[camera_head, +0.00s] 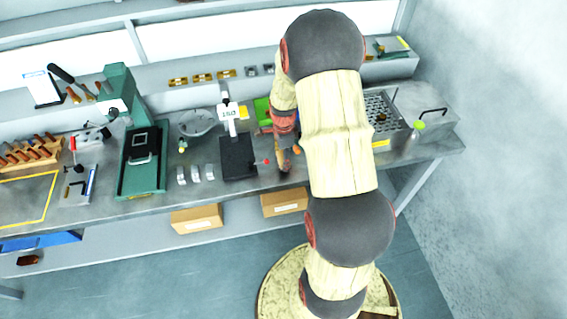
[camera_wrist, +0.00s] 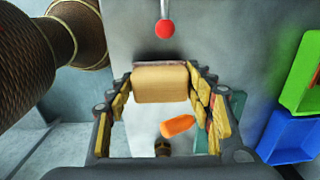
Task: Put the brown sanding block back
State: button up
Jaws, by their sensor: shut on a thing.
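My gripper (camera_wrist: 160,88) is shut on the brown sanding block (camera_wrist: 160,84), which shows as a tan block with a darker upper edge between the two fingertips in the wrist view. In the head view my gripper (camera_head: 284,160) is over the bench's front part, right of the black stand with the "150" sign. My arm hides much of that area, and the block cannot be made out clearly there. The place where the block belongs cannot be told for certain.
A red-knobbed lever (camera_wrist: 165,28) is close to the block in the wrist view. An orange piece (camera_wrist: 177,126) lies nearby. Green (camera_wrist: 303,75) and blue (camera_wrist: 290,136) bins stand at right. A green press (camera_head: 140,160) and yellow-outlined area (camera_head: 25,205) are further left on the bench.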

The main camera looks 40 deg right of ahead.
jog(key=shift+f, duration=1.4)
jog(key=shift+f, duration=0.1)
jog(key=shift+f, duration=0.15)
jog(key=o, duration=1.3)
